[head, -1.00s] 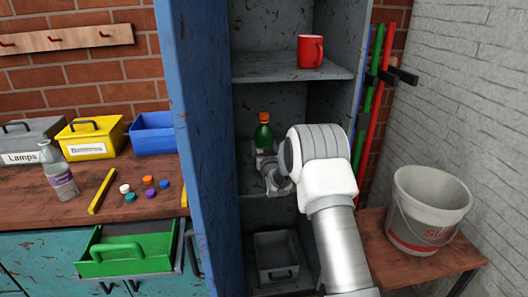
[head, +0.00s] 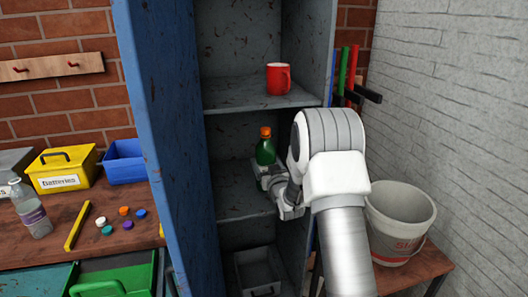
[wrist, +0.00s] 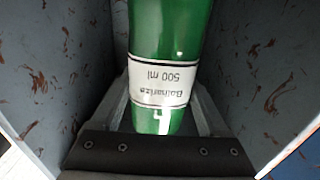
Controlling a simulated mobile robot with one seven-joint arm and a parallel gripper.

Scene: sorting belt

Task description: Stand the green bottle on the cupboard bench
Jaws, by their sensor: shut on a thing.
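The green bottle (head: 265,153) has an orange cap and is upright inside the tall blue-grey cupboard (head: 156,130), over the middle shelf (head: 238,205). My gripper (head: 266,168) is shut on it, low on its body. In the wrist view the bottle (wrist: 165,35) sits between my two fingers, with its white label reading upside down. My gripper hides the bottle's base in the head view, so I cannot tell its clearance from the shelf.
On the bench are a clear bottle (head: 31,208), a yellow bar (head: 77,226), several coloured caps (head: 127,225), a yellow Batteries box (head: 62,170) and a blue box (head: 124,162). A red mug (head: 277,79) stands on the shelf above. A bucket (head: 398,225) stands at right.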

